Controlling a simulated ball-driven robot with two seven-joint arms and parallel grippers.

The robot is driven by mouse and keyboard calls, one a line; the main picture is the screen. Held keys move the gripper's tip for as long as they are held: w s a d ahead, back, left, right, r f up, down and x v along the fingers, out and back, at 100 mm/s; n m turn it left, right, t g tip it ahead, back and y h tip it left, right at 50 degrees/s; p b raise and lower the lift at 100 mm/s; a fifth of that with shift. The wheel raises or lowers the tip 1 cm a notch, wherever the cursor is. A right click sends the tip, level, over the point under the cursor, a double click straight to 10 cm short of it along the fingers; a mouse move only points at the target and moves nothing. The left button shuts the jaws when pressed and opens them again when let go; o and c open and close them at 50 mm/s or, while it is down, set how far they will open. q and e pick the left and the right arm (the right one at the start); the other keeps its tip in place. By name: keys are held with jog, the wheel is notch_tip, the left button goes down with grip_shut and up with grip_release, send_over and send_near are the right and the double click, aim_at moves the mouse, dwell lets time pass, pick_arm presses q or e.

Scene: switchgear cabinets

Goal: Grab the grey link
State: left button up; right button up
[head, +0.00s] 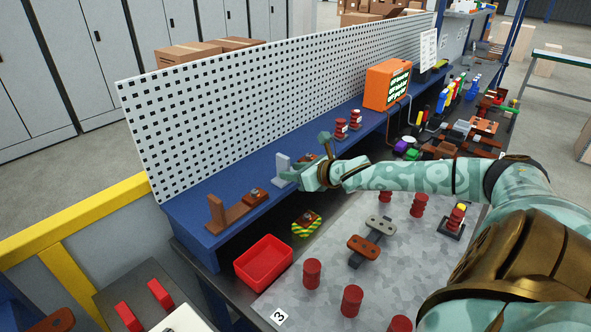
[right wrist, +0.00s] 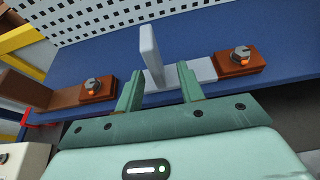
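The grey link (head: 283,163) is on the blue shelf, with an upright plate and a flat foot. In the right wrist view, the link's upright plate (right wrist: 149,52) rises ahead, and its foot runs right to a brown block with a bolt. My right gripper (head: 297,176) is open at the shelf's front edge. In the right wrist view, the fingers of the right gripper (right wrist: 158,85) stand either side of the lower plate; I cannot tell whether they touch it. In the head view the gripper hides part of the foot. My left gripper is not in view.
A brown link (head: 228,210) stands left on the blue shelf (head: 250,185). A white pegboard (head: 250,105) rises behind. A red bin (head: 263,259), a striped block (head: 306,223) and red cylinders (head: 352,300) stand on the lower bench. An orange device (head: 384,85) stands farther along the shelf.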

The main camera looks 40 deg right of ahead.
aim_at(278, 170)
jog(key=shift+w+a+f, duration=0.15)
jog(key=shift+w+a, duration=0.05)
jog(key=shift+w, duration=0.7)
jog(key=x, duration=0.4)
jog(key=shift+a, duration=0.1)
grip_shut()
jog(key=shift+f, duration=0.1)
dwell(0.6)
